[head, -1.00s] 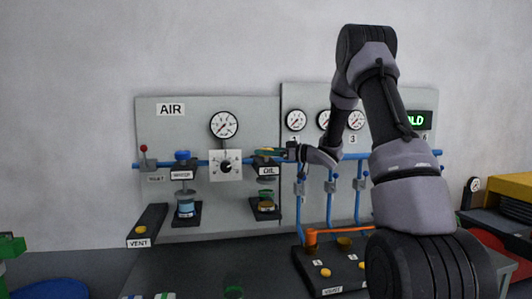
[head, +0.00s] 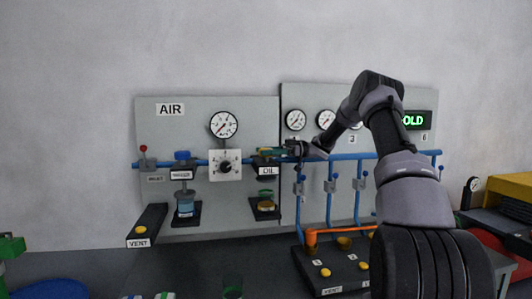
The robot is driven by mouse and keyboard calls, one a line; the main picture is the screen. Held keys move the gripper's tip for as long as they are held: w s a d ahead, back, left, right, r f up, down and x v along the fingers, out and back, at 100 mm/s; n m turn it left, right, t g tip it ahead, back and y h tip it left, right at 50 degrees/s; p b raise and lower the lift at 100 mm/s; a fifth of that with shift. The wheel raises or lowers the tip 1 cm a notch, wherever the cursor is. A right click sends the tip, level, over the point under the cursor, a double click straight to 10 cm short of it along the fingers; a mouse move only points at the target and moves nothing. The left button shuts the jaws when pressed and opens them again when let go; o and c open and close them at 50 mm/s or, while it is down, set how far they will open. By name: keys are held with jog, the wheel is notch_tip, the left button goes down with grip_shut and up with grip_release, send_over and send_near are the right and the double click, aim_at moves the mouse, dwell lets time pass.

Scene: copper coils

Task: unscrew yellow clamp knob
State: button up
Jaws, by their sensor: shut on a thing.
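My gripper (head: 272,152) reaches in from the right to the OIL unit on the AIR panel. Below the label, a bowl with amber content (head: 266,206) sits on a dark bracket. I cannot tell how far the knob is turned.
A blue pipe (head: 350,156) runs across both panels. The blue-knobbed unit (head: 182,156) and a dial plate (head: 225,166) stand left of my gripper. Gauges (head: 295,120) are above right. A dark box with an orange lever (head: 325,232) and yellow buttons is below right.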

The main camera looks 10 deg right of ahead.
dwell(0.5)
jog(key=o, duration=1.3)
jog(key=shift+o, duration=0.2)
jog(key=d, duration=0.7)
jog(key=shift+w+d, duration=0.2)
jog(key=shift+w, duration=0.2)
